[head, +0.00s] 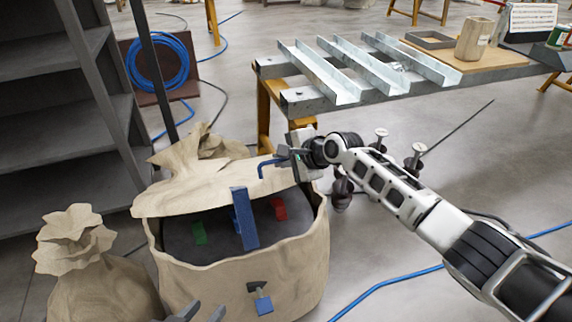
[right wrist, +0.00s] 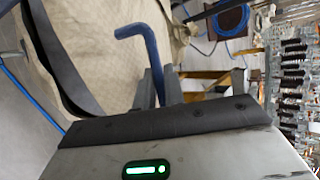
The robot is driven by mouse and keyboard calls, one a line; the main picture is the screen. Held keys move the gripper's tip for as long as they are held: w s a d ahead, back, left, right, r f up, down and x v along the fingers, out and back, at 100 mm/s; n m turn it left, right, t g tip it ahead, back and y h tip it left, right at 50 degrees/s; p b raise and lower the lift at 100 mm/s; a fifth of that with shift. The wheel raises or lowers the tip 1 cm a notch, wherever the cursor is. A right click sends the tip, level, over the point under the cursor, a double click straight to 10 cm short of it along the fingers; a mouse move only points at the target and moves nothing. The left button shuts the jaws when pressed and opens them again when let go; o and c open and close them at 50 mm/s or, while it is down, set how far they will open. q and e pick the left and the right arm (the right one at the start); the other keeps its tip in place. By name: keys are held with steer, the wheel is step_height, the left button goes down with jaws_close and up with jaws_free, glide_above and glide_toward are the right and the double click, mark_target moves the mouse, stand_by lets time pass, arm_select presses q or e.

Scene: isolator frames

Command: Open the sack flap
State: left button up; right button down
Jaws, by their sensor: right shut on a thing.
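A wide tan sack (head: 215,280) stands on the floor at the lower left of the head view. Its tan flap (head: 215,188) lies over the back of the mouth, and the front of the dark interior (head: 185,240) shows. A bent blue handle (head: 264,164) sticks up at the flap's right side. My right gripper (head: 284,155) is shut on this handle, which also shows between its fingers in the right wrist view (right wrist: 140,38). My left gripper (head: 202,313) shows only its fingertips at the bottom edge, apart and empty, in front of the sack.
A tied sack (head: 80,260) stands left, beside dark shelves (head: 60,140). A metal-topped bench (head: 420,93) stands behind.

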arm_select(q)
steer(key=shift+r+p, duration=0.25)
steer(key=shift+p, duration=0.05)
arm_select(e)
steer(key=shift+w+a+r, duration=0.2)
steer(key=shift+w+r, duration=0.8)
steer(key=shift+r, duration=0.15)
steer(key=c, duration=1.8)
jaws_free()
steer(key=shift+o, duration=0.2)
